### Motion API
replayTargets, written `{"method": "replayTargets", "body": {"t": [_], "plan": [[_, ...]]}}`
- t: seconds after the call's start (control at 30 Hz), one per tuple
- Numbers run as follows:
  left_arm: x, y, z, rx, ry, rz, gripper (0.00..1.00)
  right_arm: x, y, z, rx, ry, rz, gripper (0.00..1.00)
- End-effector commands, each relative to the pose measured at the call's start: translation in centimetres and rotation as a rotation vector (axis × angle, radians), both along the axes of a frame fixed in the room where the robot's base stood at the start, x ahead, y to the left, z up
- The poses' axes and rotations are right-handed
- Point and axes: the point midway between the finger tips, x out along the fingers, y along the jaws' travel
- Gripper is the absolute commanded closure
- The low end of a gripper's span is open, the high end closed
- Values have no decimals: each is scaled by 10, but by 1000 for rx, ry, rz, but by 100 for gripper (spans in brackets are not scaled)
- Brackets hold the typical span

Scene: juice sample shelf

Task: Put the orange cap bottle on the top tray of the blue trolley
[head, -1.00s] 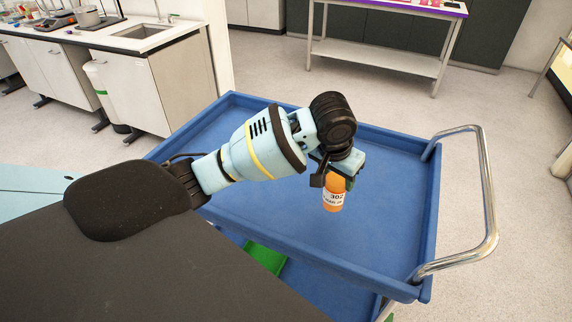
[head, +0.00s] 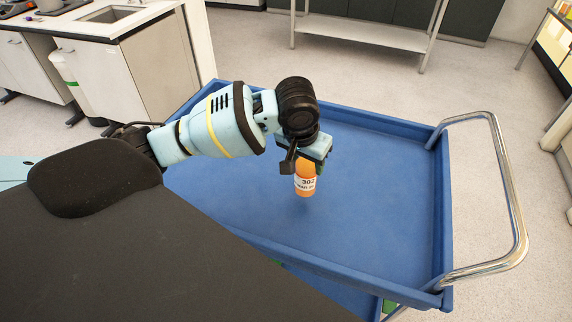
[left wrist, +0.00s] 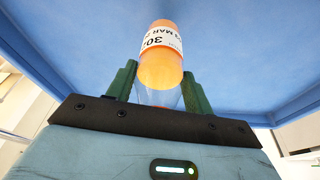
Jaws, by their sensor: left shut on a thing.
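The orange cap bottle (head: 305,183) has an orange body and a white label with "302" on it. It hangs upright from my left gripper (head: 310,160), over the blue top tray (head: 380,200) of the trolley. In the left wrist view the bottle (left wrist: 160,68) sits between the two green fingers of my left gripper (left wrist: 160,92), which are shut on its cap end. A small dark shadow lies under the bottle on the tray; I cannot tell exactly how large the gap is. My right gripper is not in view.
The tray has a raised rim (head: 447,220) and is otherwise empty. A chrome handle (head: 515,200) stands out at its right end. A lower blue shelf (head: 335,292) shows below. A sink counter (head: 110,25) stands at the back left and a white-shelved table (head: 365,36) behind.

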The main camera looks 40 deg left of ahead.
Motion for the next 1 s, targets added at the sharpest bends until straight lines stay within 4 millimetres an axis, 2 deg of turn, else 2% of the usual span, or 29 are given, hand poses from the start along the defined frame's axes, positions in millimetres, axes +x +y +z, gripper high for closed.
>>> {"method": "replayTargets", "body": {"t": [0.17,0.6,0.7,0.83,1.0], "plan": [[3,14,0,3,-2,3,79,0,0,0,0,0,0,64],[23,110,-10,3,-1,6,79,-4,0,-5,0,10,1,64],[28,127,-11,2,-2,4,79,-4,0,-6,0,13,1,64],[31,140,-12,1,-3,1,79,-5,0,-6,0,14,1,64],[32,144,-13,0,-2,-1,79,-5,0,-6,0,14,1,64]]}}
